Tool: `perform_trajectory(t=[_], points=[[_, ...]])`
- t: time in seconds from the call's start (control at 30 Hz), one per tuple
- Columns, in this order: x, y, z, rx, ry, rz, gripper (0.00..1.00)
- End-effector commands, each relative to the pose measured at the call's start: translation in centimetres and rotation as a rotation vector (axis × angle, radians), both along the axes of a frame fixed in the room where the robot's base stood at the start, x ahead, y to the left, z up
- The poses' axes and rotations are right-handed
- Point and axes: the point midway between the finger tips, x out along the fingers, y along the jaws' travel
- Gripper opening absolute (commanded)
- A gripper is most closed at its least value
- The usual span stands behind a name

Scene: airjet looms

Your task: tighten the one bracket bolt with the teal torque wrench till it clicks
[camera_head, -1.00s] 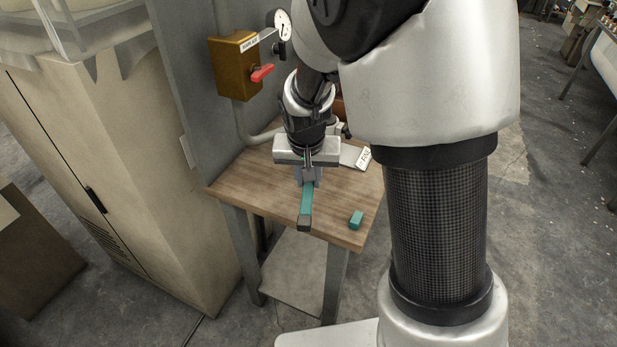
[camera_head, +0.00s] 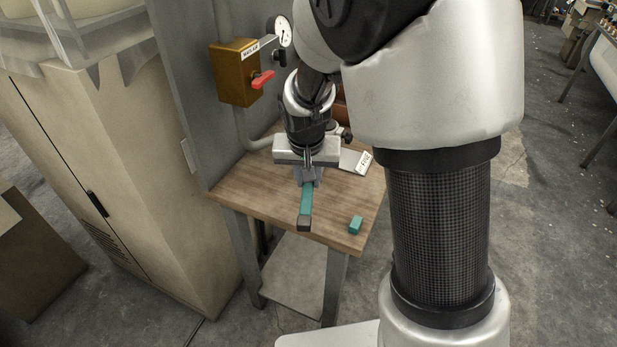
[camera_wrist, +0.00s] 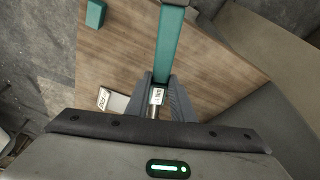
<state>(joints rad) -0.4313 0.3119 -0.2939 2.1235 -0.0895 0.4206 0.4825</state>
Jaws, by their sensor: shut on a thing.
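The teal torque wrench (camera_head: 307,200) has a dark end piece and reaches out from my gripper (camera_head: 308,180) toward the front edge of the wooden table. My gripper is shut on it, above the tabletop. The wrench also shows in the wrist view (camera_wrist: 169,45), running up from between the fingers (camera_wrist: 158,95), with a small white label and a metal part near them. I cannot make out the bracket bolt in either view.
A small teal block (camera_head: 355,225) lies at the right front corner of the wooden table (camera_head: 255,192). A white-labelled grey plate (camera_head: 352,161) lies at the right rear. A brass-coloured box with a red lever (camera_head: 263,79) and a gauge (camera_head: 284,32) are on the grey panel behind. A beige cabinet (camera_head: 130,170) stands left.

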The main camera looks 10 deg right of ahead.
Motion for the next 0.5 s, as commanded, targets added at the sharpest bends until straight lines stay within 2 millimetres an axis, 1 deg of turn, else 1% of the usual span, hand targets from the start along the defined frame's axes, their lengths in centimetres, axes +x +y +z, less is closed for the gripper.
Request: perform_trajectory(t=[0.27, 0.5], points=[[0.1, 0.0, 0.4, 0.000, -0.002, 0.000, 0.00], [0.1, 0.0, 2.6, 0.001, -0.003, 0.001, 0.00]])
